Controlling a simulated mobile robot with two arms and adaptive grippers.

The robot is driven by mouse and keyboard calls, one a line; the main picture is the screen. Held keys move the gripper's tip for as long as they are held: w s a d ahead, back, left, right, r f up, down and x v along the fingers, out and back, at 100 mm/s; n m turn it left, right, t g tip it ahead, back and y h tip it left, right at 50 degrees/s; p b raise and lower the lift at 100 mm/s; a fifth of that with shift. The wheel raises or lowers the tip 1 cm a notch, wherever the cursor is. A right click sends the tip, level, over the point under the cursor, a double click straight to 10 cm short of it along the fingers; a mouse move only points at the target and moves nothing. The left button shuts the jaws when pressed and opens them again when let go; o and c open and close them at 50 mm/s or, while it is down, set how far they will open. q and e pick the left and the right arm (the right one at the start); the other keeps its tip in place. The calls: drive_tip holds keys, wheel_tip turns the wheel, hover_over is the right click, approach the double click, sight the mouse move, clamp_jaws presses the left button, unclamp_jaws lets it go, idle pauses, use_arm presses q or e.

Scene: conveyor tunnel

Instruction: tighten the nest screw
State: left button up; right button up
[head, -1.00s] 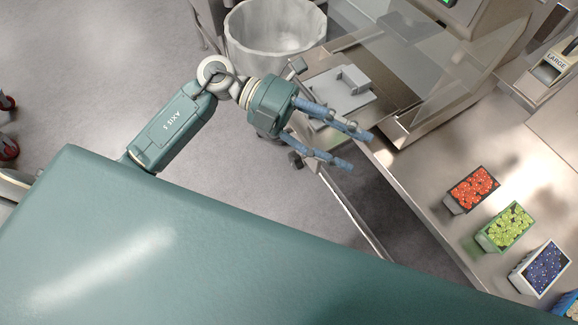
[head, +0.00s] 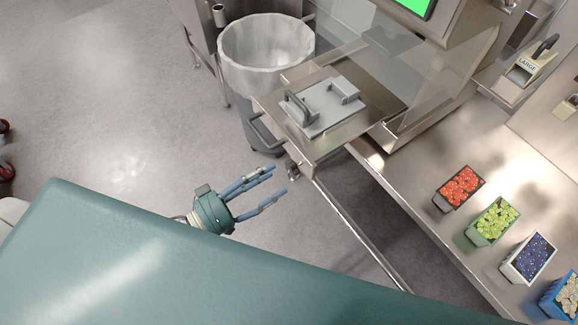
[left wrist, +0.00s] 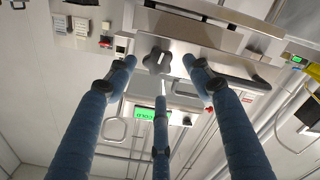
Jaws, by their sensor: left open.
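A dark lobed knob, which looks like the nest screw, shows ahead of the fingers in the left wrist view (left wrist: 157,61). In the head view the screw (head: 292,172) sits low at the front corner of the steel drawer. A grey nest plate (head: 335,117) with a handle and a raised block lies on the drawer (head: 342,145). My left gripper (head: 278,180) is open and empty, its blue fingers pointing at the screw from the left, close to it. I cannot tell whether they touch it. My right gripper is not in view.
A lined waste bin (head: 266,55) stands behind the drawer. A loop handle (head: 263,134) sticks out of the drawer's left side. Clear guard panels (head: 430,100) rise behind it. Several fruit punnets, including a red one (head: 460,187), stand on the steel counter at right. The floor at left is free.

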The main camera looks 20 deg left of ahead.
sight(289, 169)
use_arm(q)
drive_tip(key=x, duration=0.6)
drive_tip(key=shift+w+d+p, duration=0.15)
drive_tip(key=shift+d+p, duration=0.05)
drive_tip(key=shift+p, duration=0.2)
drive_tip(key=shift+c, duration=0.2)
drive_tip(key=shift+r, duration=0.1)
drive_tip(key=c, duration=1.1)
